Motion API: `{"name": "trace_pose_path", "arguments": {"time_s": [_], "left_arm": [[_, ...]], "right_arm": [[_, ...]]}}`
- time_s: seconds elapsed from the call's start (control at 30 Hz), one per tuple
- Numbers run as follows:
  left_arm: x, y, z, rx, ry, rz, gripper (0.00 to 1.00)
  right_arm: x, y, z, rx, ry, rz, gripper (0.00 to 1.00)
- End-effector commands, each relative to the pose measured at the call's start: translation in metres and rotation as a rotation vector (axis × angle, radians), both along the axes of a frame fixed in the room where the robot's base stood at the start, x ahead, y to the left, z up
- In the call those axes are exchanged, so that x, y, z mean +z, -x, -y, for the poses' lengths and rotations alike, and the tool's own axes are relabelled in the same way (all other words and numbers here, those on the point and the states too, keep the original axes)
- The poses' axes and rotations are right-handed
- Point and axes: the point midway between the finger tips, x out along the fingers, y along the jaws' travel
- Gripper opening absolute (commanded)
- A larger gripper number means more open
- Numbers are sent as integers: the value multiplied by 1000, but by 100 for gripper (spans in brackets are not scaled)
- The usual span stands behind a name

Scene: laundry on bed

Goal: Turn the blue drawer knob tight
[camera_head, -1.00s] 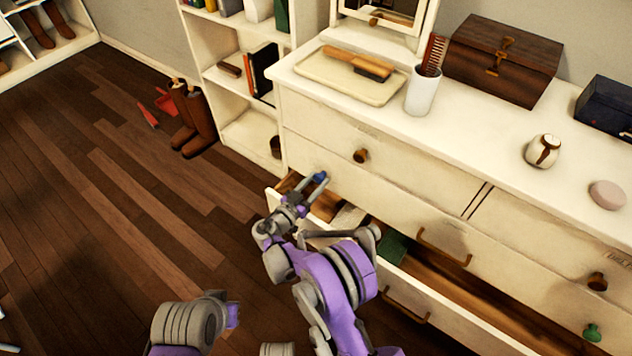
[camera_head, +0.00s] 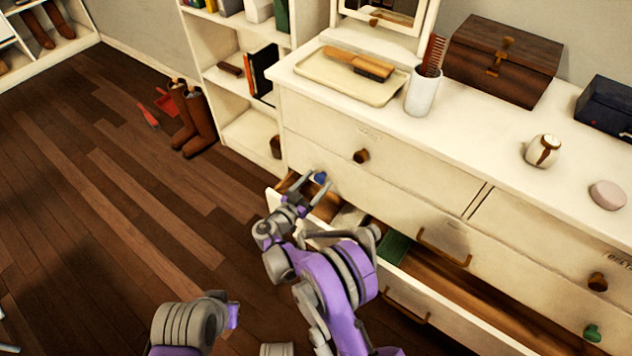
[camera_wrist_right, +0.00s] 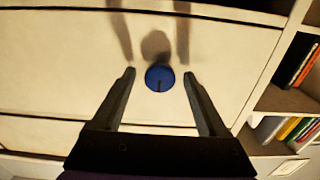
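The blue knob (camera_head: 320,177) sits on the pale dresser front, low and left of a brown knob (camera_head: 361,156). In the right wrist view the blue knob (camera_wrist_right: 159,78) is round, with a short dark mark on its lower half. My right gripper (camera_head: 317,184) is open. Its fingers stand on either side of the knob, with a gap on each side in the wrist view. My left arm (camera_head: 190,322) shows at the bottom left; its gripper is not visible.
A drawer (camera_head: 440,283) below the knob stands pulled out, under my right arm. A green knob (camera_head: 592,333) is at the lower right. A tray (camera_head: 325,73), cup (camera_head: 421,92) and box (camera_head: 503,62) are on the dresser top.

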Motion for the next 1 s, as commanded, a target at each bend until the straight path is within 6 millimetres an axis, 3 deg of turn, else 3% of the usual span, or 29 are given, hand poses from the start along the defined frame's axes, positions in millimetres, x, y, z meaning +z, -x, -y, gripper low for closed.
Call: {"name": "trace_pose_path", "arguments": {"time_s": [0.27, 0.7, 1.0], "left_arm": [[2, 0, 0, 0, 0, 0, 0], [15, 2, 0, 0, 0, 3, 0], [17, 3, 0, 0, 0, 4, 0]], "right_arm": [[0, 7, -5, 2, -1, -1, 76], [1, 73, -53, 2, -1, -1, 76], [0, 88, -63, -1, 0, 0, 76]]}}
